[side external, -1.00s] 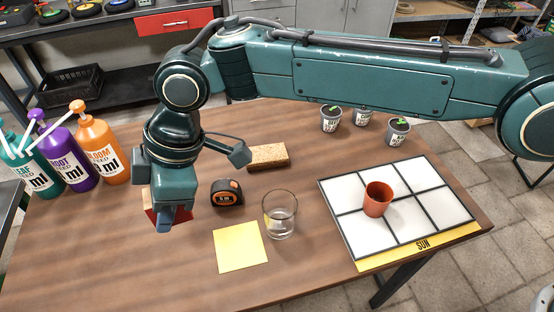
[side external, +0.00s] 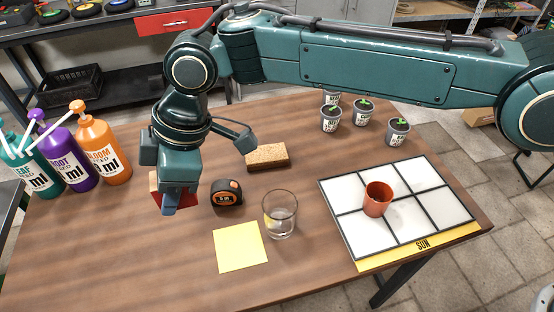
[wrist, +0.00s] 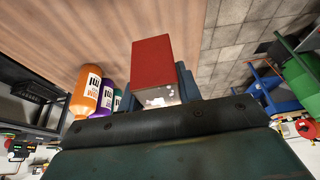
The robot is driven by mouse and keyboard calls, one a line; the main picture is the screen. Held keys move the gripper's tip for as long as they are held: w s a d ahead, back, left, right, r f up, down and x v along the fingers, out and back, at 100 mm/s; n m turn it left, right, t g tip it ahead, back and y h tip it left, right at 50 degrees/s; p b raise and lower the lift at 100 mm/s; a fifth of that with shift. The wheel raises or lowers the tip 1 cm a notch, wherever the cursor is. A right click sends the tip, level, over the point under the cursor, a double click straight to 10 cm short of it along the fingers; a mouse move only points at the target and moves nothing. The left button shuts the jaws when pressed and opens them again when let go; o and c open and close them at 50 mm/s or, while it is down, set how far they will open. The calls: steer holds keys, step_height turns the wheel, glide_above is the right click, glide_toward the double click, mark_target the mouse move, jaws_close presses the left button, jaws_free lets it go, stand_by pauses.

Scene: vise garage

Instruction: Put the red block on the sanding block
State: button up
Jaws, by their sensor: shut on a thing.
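The red block (wrist: 152,62) is held between the fingers of my gripper (side external: 176,205), which is shut on it. In the side view the red block (side external: 154,188) shows only in part, behind the gripper's fingers, and appears raised above the left part of the table. The sanding block (side external: 268,156), tan on top with a dark brown side, lies on the table to the right of and behind my gripper. Its top is clear. It does not show in the wrist view.
A tape measure (side external: 227,193) sits just right of my gripper. A glass (side external: 280,214) and yellow paper (side external: 240,247) lie nearer the front. Pump bottles (side external: 98,150) stand left. A white grid panel (side external: 405,222) with a terracotta pot (side external: 377,199) is right, small potted plants (side external: 397,132) behind.

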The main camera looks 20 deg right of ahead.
steer(key=w+d+r+m+t, duration=0.2)
steer(key=w+d+m, duration=0.3)
steer(key=w+d, duration=0.75)
steer(key=r+m+t+h, duration=0.1)
steer(key=m, duration=0.4)
glide_above(270, 147)
steer(key=s+d, duration=0.1)
step_height(270, 147, down, 20)
steer(key=shift+r, duration=0.1)
steer(key=shift+s, duration=0.1)
steer(key=o, duration=1)
steer(key=shift+f, duration=0.2)
steer(key=shift+r, duration=0.1)
